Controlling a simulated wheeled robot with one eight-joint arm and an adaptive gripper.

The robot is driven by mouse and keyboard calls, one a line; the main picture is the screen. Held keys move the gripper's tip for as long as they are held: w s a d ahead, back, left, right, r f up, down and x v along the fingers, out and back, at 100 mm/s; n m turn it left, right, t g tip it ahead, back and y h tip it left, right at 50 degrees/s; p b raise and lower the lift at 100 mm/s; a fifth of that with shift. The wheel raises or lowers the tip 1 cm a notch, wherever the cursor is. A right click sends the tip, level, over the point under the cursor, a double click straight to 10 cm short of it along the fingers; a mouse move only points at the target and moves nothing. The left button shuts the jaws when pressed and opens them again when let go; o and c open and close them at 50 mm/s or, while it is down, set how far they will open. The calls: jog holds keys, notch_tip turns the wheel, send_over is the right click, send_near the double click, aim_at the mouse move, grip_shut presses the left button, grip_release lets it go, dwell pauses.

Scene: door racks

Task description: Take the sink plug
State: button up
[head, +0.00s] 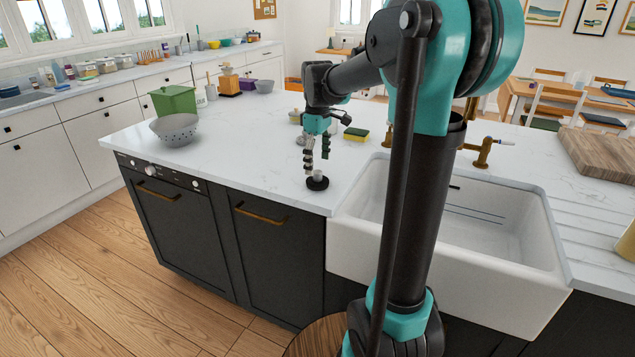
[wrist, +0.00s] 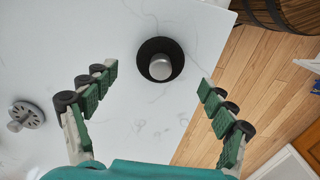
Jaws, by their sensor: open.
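The sink plug (head: 317,183) is a black disc with a grey cylindrical knob on top. It lies on the white island worktop near its front edge, left of the sink. In the wrist view the plug (wrist: 161,59) shows from above, beyond and between the fingertips. My gripper (head: 317,158) points down just above the plug, with green-padded fingers. In the wrist view my gripper (wrist: 157,80) is open and empty, and its fingers stand to either side, apart from the plug.
A grey metal strainer (wrist: 26,116) lies on the worktop. The white sink (head: 450,230) is to the right. A sponge (head: 356,134), a grey colander (head: 175,129) and a green box (head: 174,100) stand farther back. A wooden board (head: 598,155) is at right.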

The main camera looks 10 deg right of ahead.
aim_at(317, 171)
notch_tip(317, 171, down, 5)
jog(key=shift+r, duration=0.1)
jog(key=shift+c, duration=0.4)
jog(key=c, duration=1.1)
